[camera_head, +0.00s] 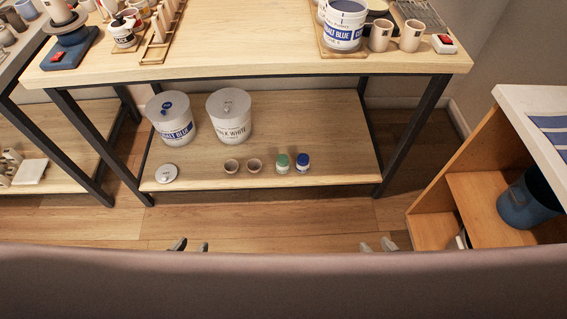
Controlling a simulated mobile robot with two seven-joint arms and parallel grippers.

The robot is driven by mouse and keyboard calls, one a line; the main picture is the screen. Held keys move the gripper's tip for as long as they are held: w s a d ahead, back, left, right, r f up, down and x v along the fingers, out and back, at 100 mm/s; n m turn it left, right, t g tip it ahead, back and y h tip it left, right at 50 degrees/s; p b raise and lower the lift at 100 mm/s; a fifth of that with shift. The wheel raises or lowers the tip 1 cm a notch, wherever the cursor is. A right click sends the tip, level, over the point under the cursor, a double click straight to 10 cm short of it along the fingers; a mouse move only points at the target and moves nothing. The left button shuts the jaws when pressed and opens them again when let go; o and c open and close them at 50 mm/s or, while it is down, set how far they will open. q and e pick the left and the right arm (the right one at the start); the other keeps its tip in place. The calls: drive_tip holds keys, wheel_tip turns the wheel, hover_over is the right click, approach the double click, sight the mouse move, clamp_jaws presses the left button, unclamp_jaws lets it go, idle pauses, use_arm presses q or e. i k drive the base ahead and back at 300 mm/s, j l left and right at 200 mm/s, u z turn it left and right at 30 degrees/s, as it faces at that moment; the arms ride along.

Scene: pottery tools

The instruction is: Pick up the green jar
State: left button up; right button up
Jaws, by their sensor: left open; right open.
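A small green-topped jar (283,163) stands upright near the front edge of the lower shelf (330,150), just left of a small blue jar (303,163). Two small brownish cups (243,166) stand to its left. My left gripper (188,245) shows only its fingertips, apart and empty, above the floor in front of the shelf, to the lower left of the green jar. My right gripper (378,246) also shows only its fingertips, apart and empty, to the lower right of it. Neither touches anything. The rest of both grippers is hidden behind a pale band across the bottom.
Two large buckets, Cobalt Blue (171,121) and white (230,121), stand behind on the shelf; a round lid (167,173) lies at left. The wooden tabletop (250,45) overhangs above. Dark legs (413,137) flank the shelf. A wooden cabinet (450,210) stands right.

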sight(282, 170)
drive_tip(key=i+l+u, duration=0.1)
drive_tip(key=i+l, duration=0.35)
drive_tip(key=i, duration=0.25)
drive_tip(key=i+l, duration=0.55)
drive_tip(key=i+j+u, duration=0.05)
drive_tip(key=i, duration=0.05)
